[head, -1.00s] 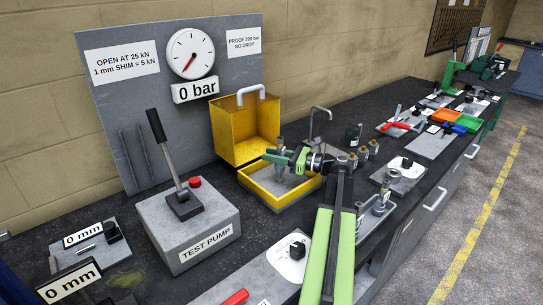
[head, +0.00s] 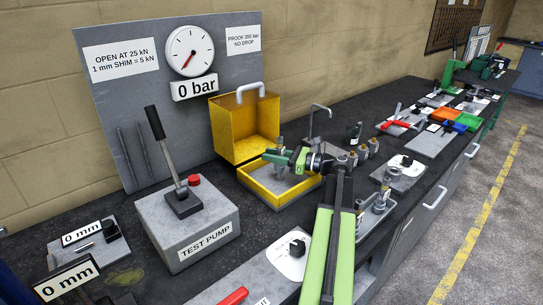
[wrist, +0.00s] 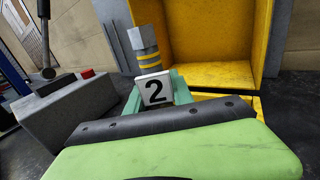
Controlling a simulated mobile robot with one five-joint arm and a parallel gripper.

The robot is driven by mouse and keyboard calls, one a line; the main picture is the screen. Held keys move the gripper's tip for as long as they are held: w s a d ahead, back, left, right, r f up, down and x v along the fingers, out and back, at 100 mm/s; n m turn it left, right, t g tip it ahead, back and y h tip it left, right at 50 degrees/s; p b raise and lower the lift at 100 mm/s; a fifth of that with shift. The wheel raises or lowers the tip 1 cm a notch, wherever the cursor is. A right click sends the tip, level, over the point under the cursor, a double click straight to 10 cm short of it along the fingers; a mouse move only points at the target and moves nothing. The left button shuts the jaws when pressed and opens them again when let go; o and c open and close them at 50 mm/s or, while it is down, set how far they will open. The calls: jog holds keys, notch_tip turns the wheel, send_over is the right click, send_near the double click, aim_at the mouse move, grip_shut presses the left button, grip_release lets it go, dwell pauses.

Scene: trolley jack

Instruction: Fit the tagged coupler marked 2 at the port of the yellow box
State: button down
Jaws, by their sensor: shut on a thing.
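My gripper (head: 276,158) is shut on the coupler marked 2, over the yellow tray at the front of the box. The coupler shows in the wrist view as a grey metal cylinder with yellow bands (wrist: 146,52), roughly upright. Its white tag with a black 2 (wrist: 154,90) faces the wrist camera. The yellow box (head: 217,130) stands open-fronted behind the gripper; it also fills the upper right of the wrist view (wrist: 212,75). I cannot make out the port in either view, nor whether the coupler touches anything below.
The grey test pump (head: 206,222) with its upright black lever (head: 155,124) stands left of the tray. A bent metal pipe (head: 312,120) rises right of the box. Several other couplers stand right of my gripper. The gauge (head: 188,50) reads 0 bar.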

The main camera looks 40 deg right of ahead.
jog(key=shift+f+b, duration=1.25)
jog(key=shift+f, duration=0.1)
jog(key=c, duration=1)
grip_release()
jog(key=shift+r, duration=0.15)
notch_tip(320, 180, up, 9)
jog(key=p, duration=0.9)
